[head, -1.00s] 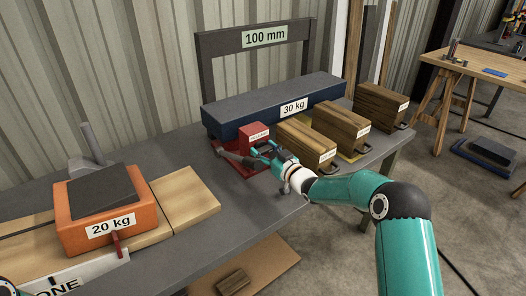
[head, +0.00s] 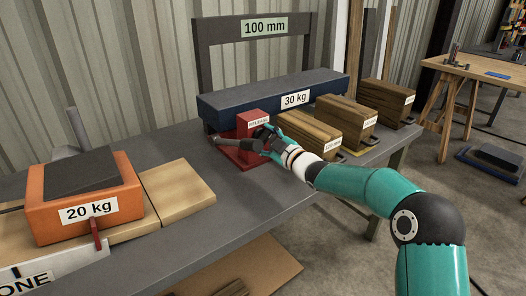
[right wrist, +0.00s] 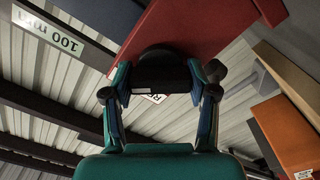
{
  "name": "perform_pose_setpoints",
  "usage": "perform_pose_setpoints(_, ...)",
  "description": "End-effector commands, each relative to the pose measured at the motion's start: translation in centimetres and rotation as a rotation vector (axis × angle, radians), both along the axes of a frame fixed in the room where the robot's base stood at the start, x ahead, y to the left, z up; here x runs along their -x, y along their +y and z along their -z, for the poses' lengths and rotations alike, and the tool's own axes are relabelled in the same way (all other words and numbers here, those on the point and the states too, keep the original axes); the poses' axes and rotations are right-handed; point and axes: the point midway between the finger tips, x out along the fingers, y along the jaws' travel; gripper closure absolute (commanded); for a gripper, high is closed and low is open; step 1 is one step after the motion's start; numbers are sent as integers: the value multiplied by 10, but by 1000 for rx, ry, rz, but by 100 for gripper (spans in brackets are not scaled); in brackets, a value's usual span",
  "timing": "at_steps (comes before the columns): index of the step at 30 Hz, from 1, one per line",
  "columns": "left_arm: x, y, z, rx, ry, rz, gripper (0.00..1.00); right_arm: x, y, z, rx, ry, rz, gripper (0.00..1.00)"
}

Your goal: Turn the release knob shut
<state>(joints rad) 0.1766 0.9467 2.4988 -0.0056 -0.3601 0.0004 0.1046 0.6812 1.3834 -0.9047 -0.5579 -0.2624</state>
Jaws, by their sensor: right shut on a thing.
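The red jack (head: 250,122) with a "RELEASE" label stands on the bench in front of the blue 30 kg block (head: 270,93). My right gripper (head: 268,139) is at the right side of the jack's front. In the right wrist view, my right gripper (right wrist: 160,88) has a finger on each side of the dark round release knob (right wrist: 160,66) and is shut on it. The red jack body (right wrist: 190,28) is right behind the knob. The knob's turned position cannot be read. My left gripper is not in view.
Wooden blocks (head: 312,130) stand close to the right of the jack. A dark lever (head: 232,150) sticks out to its left. A dark frame marked 100 mm (head: 264,28) rises behind. An orange 20 kg box (head: 85,208) sits at left. The bench front (head: 235,195) is bare.

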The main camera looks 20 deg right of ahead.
Motion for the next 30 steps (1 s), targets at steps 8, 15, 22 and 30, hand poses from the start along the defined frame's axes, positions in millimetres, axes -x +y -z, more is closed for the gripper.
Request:
perform_pose_setpoints(8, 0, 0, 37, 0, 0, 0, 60, 1, 4, 9, 252, -85, -6, 77)
perform_pose_setpoints(15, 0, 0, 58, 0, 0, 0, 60, 1, 5, 10, 464, -161, -7, 77)
perform_pose_setpoints(22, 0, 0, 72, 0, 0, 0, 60, 1, 6, 11, 644, -224, -10, 77)
perform_pose_setpoints(30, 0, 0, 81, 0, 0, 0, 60, 0, 7, 11, 781, -275, -12, 77)
